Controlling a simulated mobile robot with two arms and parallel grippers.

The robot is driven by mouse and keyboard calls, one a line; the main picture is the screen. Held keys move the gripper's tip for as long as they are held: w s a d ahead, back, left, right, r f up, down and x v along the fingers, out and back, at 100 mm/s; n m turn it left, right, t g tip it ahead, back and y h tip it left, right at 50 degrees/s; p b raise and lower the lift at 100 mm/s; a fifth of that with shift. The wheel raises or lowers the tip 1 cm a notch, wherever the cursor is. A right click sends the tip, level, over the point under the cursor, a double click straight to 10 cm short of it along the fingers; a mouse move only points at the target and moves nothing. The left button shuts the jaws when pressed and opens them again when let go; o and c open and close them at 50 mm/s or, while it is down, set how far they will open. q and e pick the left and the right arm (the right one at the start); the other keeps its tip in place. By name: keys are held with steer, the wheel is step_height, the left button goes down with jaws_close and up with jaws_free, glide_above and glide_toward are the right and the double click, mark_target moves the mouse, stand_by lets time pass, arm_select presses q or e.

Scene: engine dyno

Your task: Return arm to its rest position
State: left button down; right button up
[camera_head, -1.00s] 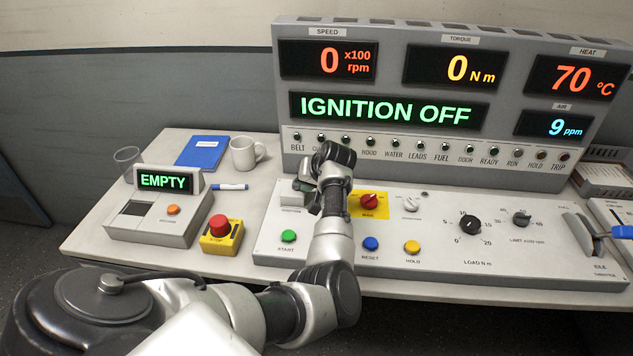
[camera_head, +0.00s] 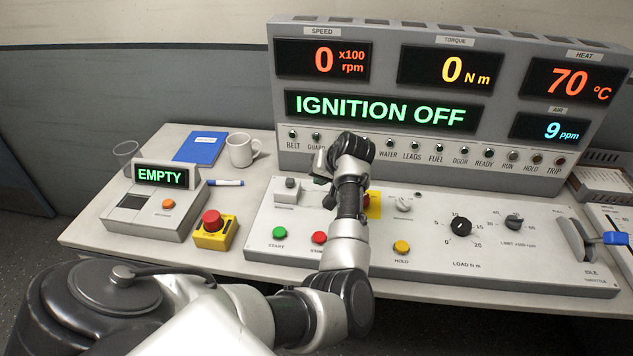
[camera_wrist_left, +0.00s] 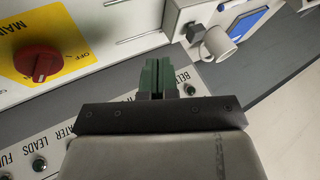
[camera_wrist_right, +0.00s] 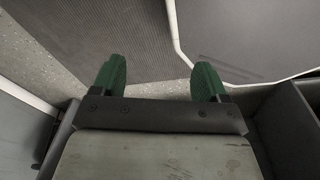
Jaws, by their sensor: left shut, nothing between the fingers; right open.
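My left gripper (camera_head: 329,196) is over the upper left part of the control panel (camera_head: 350,274), mostly hidden behind my wrist in the head view. In the left wrist view its green fingers (camera_wrist_left: 160,76) are together with nothing between them, near the row of indicator lights. The red MAIN knob (camera_wrist_left: 37,62) on its yellow plate is to the left there, apart from the fingers. In the head view only part of the yellow plate (camera_head: 375,205) shows beside my arm. My right gripper (camera_wrist_right: 159,80) shows only in the right wrist view, open and empty above the floor.
The display console (camera_head: 290,150) stands behind the panel and reads IGNITION OFF. Left are a mug (camera_head: 241,151), blue booklet (camera_head: 200,148), marker (camera_head: 226,183), EMPTY box (camera_head: 150,228) and red stop button (camera_head: 212,220). A throttle lever (camera_head: 577,240) is at right.

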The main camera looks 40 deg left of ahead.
arm_select(q)
steer(key=shift+v, duration=2.7)
arm_select(e)
steer(key=shift+s+a+f, duration=0.25)
steer(key=shift+a+f, duration=0.15)
steer(key=shift+a, duration=0.35)
